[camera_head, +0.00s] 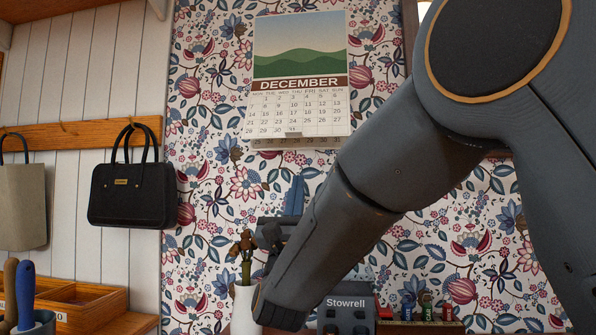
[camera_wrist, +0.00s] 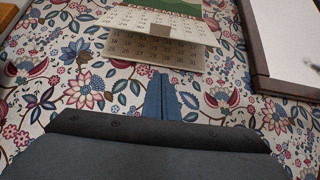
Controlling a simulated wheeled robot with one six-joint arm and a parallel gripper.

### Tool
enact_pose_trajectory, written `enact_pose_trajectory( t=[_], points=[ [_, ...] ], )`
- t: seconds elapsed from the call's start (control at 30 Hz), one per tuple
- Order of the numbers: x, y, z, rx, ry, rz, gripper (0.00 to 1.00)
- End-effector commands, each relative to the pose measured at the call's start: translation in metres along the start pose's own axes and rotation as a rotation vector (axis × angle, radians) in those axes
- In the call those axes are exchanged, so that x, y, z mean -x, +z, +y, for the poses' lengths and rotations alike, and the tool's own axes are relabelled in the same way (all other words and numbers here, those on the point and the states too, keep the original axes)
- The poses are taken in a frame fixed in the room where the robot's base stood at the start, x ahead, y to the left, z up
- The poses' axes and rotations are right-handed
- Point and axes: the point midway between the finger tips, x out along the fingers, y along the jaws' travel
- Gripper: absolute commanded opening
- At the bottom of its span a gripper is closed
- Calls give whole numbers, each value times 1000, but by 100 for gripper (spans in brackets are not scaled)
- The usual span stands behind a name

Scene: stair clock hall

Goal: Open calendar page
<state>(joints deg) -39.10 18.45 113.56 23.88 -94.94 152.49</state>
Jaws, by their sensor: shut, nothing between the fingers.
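The wall calendar (camera_head: 300,65) hangs on the flowered wall, with a green-hill picture above a December date page (camera_head: 300,110). A small grey tab (camera_head: 293,134) sits at the page's bottom edge. A strip of another dated sheet shows below it. In the wrist view, the date page (camera_wrist: 190,24) stands a little off the sheet behind (camera_wrist: 150,50), and the tab (camera_wrist: 160,30) shows at its lower edge. My gripper (camera_head: 297,181) is below the calendar, apart from it, with blue fingers pointing up. In the wrist view, the fingers (camera_wrist: 160,75) are shut and empty below the tab.
A black handbag (camera_head: 125,195) and a beige bag (camera_head: 22,205) hang from a wooden rail at left. Below my gripper stand a white vase (camera_head: 243,305) and a dark Stowrell item (camera_head: 346,315). A dark-framed panel (camera_wrist: 285,40) is at right in the wrist view.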

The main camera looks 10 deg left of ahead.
Motion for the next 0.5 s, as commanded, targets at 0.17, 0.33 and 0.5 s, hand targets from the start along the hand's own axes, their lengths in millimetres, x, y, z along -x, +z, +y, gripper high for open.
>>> enact_pose_trajectory(
  t=[0.17, 0.33, 0.5],
  points=[
    [-10, 8, 12, -33, 3, -14, 0],
    [-39, 9, 16, -35, 8, -13, 0],
    [-70, 8, 16, -33, 8, -11, 0]
  ],
)
